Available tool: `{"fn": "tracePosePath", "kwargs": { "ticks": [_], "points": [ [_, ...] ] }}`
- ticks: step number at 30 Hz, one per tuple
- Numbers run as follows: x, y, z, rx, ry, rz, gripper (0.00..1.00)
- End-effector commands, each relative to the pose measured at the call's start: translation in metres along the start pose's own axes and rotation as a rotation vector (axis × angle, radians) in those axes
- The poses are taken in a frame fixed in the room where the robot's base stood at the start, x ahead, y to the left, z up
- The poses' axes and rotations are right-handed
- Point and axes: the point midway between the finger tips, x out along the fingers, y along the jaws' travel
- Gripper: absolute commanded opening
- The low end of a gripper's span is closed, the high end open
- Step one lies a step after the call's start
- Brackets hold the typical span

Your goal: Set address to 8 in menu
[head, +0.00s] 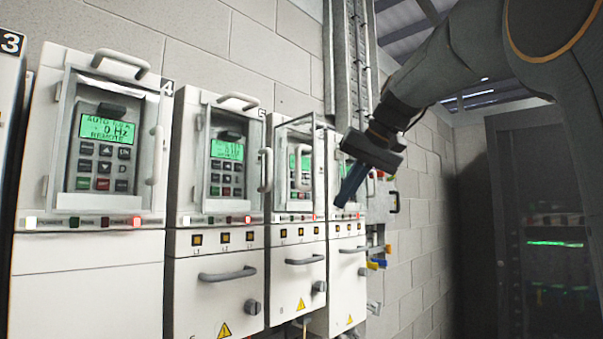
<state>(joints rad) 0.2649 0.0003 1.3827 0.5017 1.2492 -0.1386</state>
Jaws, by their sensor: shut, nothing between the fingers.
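My gripper (351,186) is shut and empty, pointing down in front of the rightmost drive cabinet. A drive marked 4 (90,265) has a lit green display (107,129) reading about "AUTO", "0 Hz", "REMOTE", with a keypad (104,166) below. The drive marked 5 (205,243) has a green display (227,149), too small to read fully, and a keypad (226,178). A third drive (298,262) has a framed cover that seems to stand out from its face, and a green display (305,162). The fourth drive's panel is partly hidden by my gripper. No address menu is legible.
Handles, such as the grey one (228,274), and knobs (252,307) stick out from the drives. A vertical cable tray (350,70) runs up the block wall. A dark cabinet (535,240) stands at right. Open space lies between it and the row.

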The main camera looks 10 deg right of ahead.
Motion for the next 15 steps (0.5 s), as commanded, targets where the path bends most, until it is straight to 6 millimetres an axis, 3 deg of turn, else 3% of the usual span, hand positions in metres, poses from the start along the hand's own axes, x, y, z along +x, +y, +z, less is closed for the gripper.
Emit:
{"fn": "tracePosePath", "kwargs": {
  "ticks": [1,3,6,15],
  "points": [
    [-0.018,-0.008,-0.009,-0.010,0.016,-0.013,0.00],
    [-0.036,-0.017,-0.015,-0.022,0.029,-0.028,0.00],
    [-0.052,-0.025,-0.020,-0.034,0.041,-0.043,0.00],
    [-0.059,-0.029,-0.022,-0.041,0.045,-0.050,0.00]
  ]
}}
